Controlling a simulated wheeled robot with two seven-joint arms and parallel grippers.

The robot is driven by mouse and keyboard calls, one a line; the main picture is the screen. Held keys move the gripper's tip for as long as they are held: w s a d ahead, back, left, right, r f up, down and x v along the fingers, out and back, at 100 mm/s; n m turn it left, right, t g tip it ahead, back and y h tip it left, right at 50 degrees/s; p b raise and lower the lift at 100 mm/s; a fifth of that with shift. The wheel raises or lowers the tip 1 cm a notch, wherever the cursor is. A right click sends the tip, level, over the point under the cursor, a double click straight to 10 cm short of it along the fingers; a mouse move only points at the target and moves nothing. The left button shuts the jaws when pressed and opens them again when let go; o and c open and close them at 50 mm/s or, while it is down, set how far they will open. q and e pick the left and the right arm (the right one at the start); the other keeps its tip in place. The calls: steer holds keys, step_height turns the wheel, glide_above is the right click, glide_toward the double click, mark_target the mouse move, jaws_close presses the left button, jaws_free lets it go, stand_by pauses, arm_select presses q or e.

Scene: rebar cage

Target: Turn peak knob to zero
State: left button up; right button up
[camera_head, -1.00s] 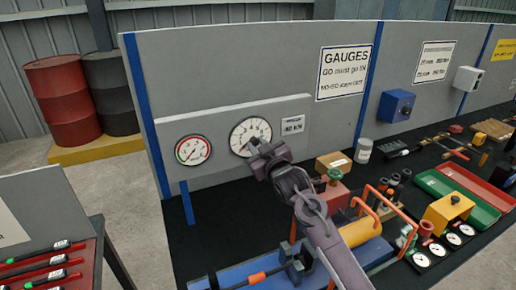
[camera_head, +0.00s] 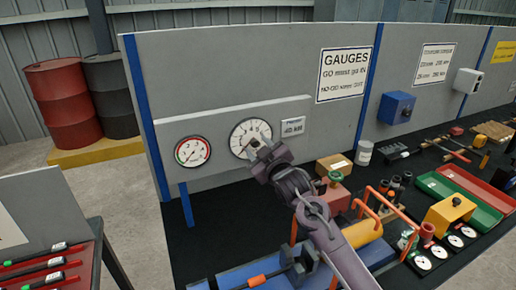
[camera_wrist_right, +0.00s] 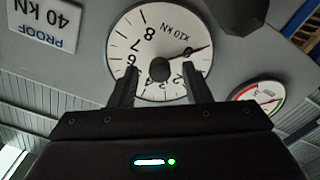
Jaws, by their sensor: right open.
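The large white dial gauge (camera_head: 246,132) sits on the grey panel, marked in kN. In the right wrist view the dial (camera_wrist_right: 140,45) appears turned over, with a dark round knob (camera_wrist_right: 160,70) at its centre. A thin dark and reddish pointer (camera_wrist_right: 192,54) runs from the centre to the upper right. My right gripper (camera_head: 259,150) is in front of the dial's lower right edge. I cannot tell the remaining gap to the knob. My left gripper is not in view.
A smaller red-and-green gauge (camera_head: 192,151) is left of the dial, and a 40 kN proof sign (camera_head: 292,127) is to its right. A cardboard box (camera_head: 334,164), a green-topped red valve block (camera_head: 334,190) and an orange cylinder (camera_head: 362,231) crowd the bench below my right arm.

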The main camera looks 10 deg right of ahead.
steer(key=s+d+b, duration=0.1)
steer(key=s+b, duration=0.1)
steer(key=s, duration=0.5)
steer(key=shift+s+d, duration=0.15)
steer(key=shift+d, duration=0.05)
